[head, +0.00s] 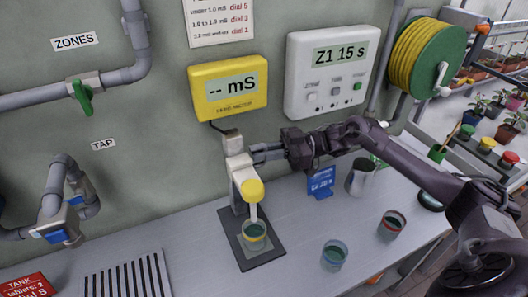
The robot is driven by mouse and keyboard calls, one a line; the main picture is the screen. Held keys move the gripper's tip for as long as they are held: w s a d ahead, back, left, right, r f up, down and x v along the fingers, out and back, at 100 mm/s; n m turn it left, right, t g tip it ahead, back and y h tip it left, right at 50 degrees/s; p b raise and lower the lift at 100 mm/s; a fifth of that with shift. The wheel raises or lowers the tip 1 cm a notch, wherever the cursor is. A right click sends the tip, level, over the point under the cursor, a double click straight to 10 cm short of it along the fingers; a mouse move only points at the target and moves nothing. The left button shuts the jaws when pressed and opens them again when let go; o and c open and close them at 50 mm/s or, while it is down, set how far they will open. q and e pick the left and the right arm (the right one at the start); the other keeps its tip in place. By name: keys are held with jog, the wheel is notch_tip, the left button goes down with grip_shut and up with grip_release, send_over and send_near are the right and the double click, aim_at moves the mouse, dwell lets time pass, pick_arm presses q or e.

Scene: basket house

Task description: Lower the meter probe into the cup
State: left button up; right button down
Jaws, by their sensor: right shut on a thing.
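The meter probe (252,190) has a yellow head and a thin white stem pointing down. It is carried on a pale stand by the wall. The cup (254,237), with a yellow band and green liquid, stands on the dark base plate (268,256) beneath it. The stem tip is at or just above the cup's rim; I cannot tell if it touches the liquid. My right gripper (259,153) comes from the right and is shut on the probe's pale holder. The fingertips are partly hidden. The yellow meter (228,88) reads "-- mS". My left gripper is out of view.
Two more cups, one blue-rimmed (334,254) and one red-rimmed (391,224), stand to the right. A metal jug (361,177) and a blue card (321,182) stand behind them. A tap (62,228) and a slotted drain (126,278) are at left. The bench (293,225) between is clear.

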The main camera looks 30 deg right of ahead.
notch_tip(320, 180, down, 7)
jog(key=b, duration=0.5)
jog(key=shift+b, duration=0.4)
jog(key=c, duration=1.8)
grip_release()
jog(key=shift+d, duration=0.1)
jog(key=b+v, duration=0.3)
jog(key=v, duration=0.4)
jog(key=shift+s+d, duration=0.1)
jog(key=shift+d, duration=0.2)
